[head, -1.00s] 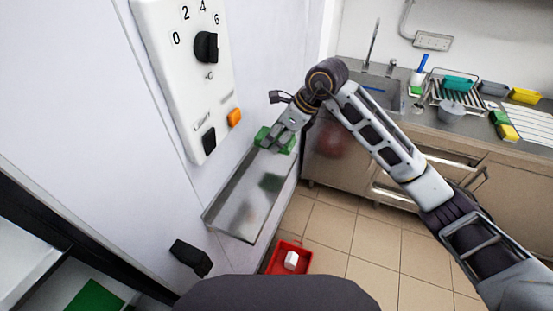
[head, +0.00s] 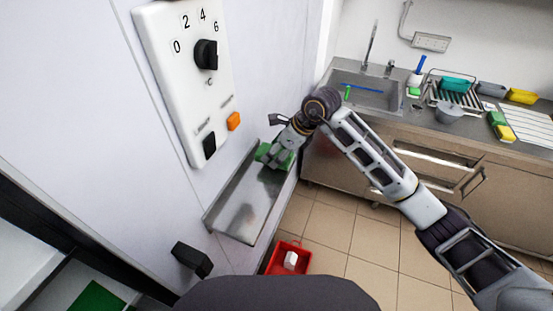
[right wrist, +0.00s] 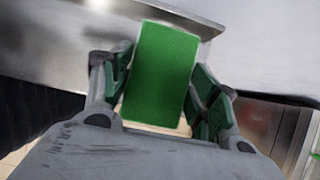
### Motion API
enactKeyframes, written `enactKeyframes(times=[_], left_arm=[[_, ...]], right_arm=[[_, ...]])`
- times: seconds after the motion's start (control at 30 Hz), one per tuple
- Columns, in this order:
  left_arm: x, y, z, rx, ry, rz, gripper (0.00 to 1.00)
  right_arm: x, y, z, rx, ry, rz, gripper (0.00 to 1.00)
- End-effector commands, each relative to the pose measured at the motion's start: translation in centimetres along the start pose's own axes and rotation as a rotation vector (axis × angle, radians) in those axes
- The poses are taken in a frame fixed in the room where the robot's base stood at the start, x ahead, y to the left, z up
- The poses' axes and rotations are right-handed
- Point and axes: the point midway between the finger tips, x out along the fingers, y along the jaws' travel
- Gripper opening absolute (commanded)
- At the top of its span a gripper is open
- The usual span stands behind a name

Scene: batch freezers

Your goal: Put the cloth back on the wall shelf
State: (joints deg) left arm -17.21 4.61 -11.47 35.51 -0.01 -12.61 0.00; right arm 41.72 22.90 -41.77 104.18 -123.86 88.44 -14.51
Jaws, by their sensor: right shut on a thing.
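The green cloth (head: 262,152) is a flat, stiff-looking block, held over the far end of the metal wall shelf (head: 232,217). My right gripper (head: 274,158) is shut on it. In the right wrist view the green cloth (right wrist: 160,72) stands out between the two fingers of my right gripper (right wrist: 160,100), and the shelf's metal surface (right wrist: 70,45) lies behind it. I cannot tell whether the cloth touches the shelf. Its far side is hidden. My left gripper is not in view.
The rest of the shelf is bare. Above it is a control panel (head: 180,80) with a black knob (head: 206,54). A red bin (head: 275,266) with a white item stands on the floor below. A sink counter (head: 400,118) with a dish rack and several items is at the right.

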Motion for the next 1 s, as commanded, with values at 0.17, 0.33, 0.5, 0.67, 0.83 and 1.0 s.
enactKeyframes(times=[0.17, 0.33, 0.5, 0.67, 0.83, 1.0], left_arm=[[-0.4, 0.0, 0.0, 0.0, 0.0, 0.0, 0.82], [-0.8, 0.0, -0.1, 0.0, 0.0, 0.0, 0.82], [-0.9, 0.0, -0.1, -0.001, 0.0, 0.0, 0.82], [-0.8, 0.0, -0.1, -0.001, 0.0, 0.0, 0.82], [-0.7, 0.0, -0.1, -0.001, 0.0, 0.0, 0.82], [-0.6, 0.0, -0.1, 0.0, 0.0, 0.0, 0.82]], right_arm=[[1.1, 0.1, -0.7, 0.002, 0.001, 0.003, 0.33], [2.4, 0.1, -1.4, 0.001, 0.0, 0.002, 0.33], [3.0, 0.1, -1.8, 0.001, 0.001, 0.001, 0.33], [3.0, 0.0, -1.8, 0.0, 0.0, 0.001, 0.33], [3.2, 0.0, -1.9, 0.0, 0.0, 0.0, 0.33], [3.3, 0.0, -1.9, 0.0, 0.001, 0.001, 0.72]])
